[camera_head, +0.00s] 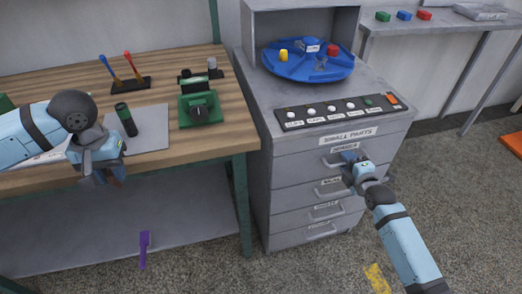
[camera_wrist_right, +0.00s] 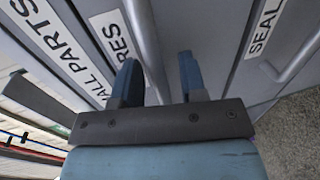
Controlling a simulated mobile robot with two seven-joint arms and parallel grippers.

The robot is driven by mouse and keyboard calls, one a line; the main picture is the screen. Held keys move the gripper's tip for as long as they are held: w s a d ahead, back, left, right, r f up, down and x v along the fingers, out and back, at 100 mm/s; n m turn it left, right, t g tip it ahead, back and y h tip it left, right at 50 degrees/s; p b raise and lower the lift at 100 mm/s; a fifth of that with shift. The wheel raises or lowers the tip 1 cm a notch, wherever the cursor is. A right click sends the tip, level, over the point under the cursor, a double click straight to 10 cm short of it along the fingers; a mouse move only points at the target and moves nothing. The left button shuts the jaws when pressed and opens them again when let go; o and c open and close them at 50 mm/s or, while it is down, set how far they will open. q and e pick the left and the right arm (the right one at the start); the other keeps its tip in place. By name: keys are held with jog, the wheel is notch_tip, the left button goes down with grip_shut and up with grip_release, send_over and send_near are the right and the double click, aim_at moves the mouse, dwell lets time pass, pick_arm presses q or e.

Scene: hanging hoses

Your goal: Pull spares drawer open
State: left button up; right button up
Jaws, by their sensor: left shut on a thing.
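The spares drawer (camera_head: 300,160) is the top drawer of the grey cabinet; its front looks flush with the drawers below. Its label shows partly in the right wrist view (camera_wrist_right: 117,38). My right gripper (camera_head: 350,158) is at its handle. In the right wrist view, the handle bar (camera_wrist_right: 146,45) runs between the two fingers of my right gripper (camera_wrist_right: 160,82), nearer the left finger, with a gap to the right finger. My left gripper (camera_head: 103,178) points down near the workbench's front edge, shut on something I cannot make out.
Several lower drawers (camera_head: 305,195) have handles below. The cabinet top holds a button panel (camera_head: 335,111) and a blue round tray (camera_head: 300,70). The wooden workbench (camera_head: 225,120) holds a green device (camera_head: 199,108) and a dark green cylinder (camera_head: 126,120). Floor in front of the cabinet is mostly clear.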

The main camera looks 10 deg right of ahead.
jog(key=shift+c, duration=0.3)
grip_shut()
jog(key=shift+s, duration=0.1)
